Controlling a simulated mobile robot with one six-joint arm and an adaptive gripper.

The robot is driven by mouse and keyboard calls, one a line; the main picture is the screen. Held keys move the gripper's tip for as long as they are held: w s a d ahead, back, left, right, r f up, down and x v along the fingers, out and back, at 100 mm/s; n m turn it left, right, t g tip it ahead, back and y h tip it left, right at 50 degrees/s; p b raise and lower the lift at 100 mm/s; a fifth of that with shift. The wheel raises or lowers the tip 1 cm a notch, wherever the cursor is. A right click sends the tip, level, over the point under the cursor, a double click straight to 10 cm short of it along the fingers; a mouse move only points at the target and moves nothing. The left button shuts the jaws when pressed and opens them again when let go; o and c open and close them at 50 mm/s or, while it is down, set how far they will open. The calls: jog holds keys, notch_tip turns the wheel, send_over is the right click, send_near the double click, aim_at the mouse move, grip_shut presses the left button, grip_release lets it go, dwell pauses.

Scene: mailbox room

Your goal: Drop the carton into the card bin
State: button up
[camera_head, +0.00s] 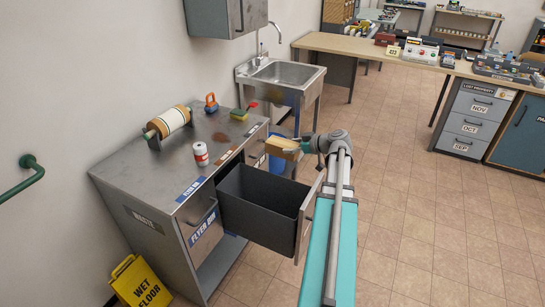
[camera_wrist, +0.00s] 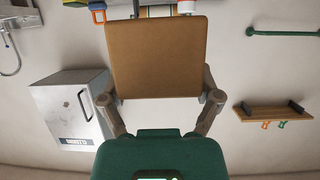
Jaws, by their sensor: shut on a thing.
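The carton (camera_head: 282,146) is a small brown box, held in my gripper (camera_head: 301,146). In the wrist view the carton (camera_wrist: 157,58) fills the upper middle, with my gripper's (camera_wrist: 160,95) two fingers against its left and right sides. An open dark grey pull-out bin (camera_head: 262,225) sticks out from the metal counter; I cannot read a label on it. In the head view the carton shows above the bin's far edge, held up in the air; I cannot tell whether it is directly over the opening.
The metal counter (camera_head: 140,165) bears a paper roll (camera_head: 170,123), a can (camera_head: 201,154), an orange-handled item (camera_head: 211,103) and a sponge (camera_head: 239,115). A closed flyer bin (camera_head: 201,228) is beside the open one. A sink (camera_head: 285,75) and a blue bucket (camera_head: 278,162) stand behind. A wet floor sign (camera_head: 138,283) is at lower left.

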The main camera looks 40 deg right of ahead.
jog(key=w+d+f+n+g+y+b, duration=0.1)
jog(key=w+f+n+y+b, duration=0.2)
jog(key=w+f+b, duration=0.7)
jog(key=shift+w+d+f+n+g+y+b, duration=0.15)
jog(key=shift+w+f+n+g+y+b, duration=0.2)
jog(key=shift+f, duration=0.2)
jog(key=shift+f, duration=0.1)
jog(key=shift+f+b, duration=2.85)
jog(key=shift+b, duration=0.15)
jog(key=o, duration=0.9)
